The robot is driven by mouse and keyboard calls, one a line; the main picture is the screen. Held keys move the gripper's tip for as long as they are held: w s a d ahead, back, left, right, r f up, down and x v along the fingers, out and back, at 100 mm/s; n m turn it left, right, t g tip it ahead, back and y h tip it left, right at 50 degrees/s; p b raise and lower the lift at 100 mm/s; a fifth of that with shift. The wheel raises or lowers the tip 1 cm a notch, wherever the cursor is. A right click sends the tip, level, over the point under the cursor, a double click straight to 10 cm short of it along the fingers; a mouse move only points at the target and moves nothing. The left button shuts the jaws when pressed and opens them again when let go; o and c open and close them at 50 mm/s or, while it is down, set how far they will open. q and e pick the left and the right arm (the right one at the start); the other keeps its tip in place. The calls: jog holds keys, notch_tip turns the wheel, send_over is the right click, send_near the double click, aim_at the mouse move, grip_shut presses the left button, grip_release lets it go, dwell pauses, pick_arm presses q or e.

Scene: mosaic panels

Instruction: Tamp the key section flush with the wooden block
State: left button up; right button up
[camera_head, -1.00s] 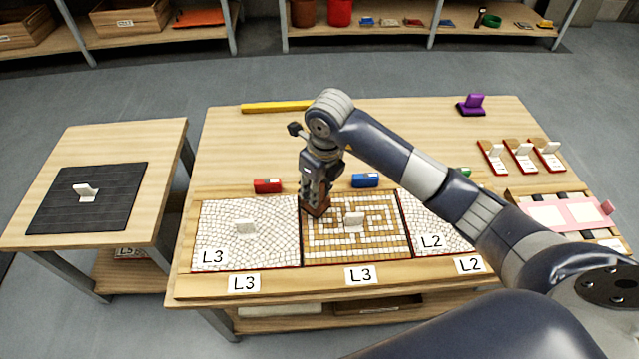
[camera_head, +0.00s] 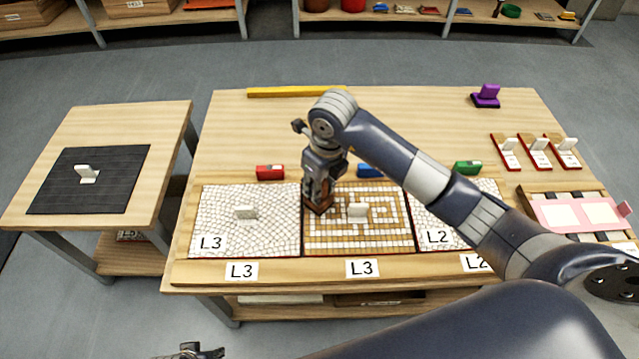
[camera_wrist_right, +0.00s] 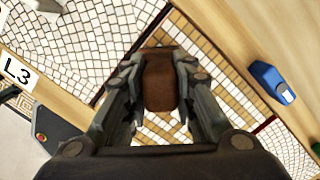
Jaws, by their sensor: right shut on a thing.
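My right gripper (camera_head: 318,192) is shut on a brown wooden block (camera_wrist_right: 160,80). The key section lies between two white mosaic panels and also shows in the right wrist view (camera_wrist_right: 205,75). I cannot tell whether the block touches the tiles. Part of my left gripper (camera_head: 190,351) shows at the bottom edge; its fingers are not clear.
A white panel (camera_head: 270,215) with a handle lies left, another (camera_head: 428,212) right, partly behind my arm. Red (camera_head: 270,172), blue (camera_head: 369,171) and green (camera_head: 467,167) pieces sit behind the panels. A yellow bar (camera_head: 295,92) lies at the back. The table's middle back is clear.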

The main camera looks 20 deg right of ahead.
pick_arm(q)
jog(key=shift+r, duration=0.15)
dwell(0.7)
pick_arm(e)
jog(key=shift+f, duration=0.1)
pick_arm(q)
jog(key=shift+w+r, duration=0.15)
jog(key=shift+r, duration=0.1)
pick_arm(e)
jog(key=shift+f, duration=0.1)
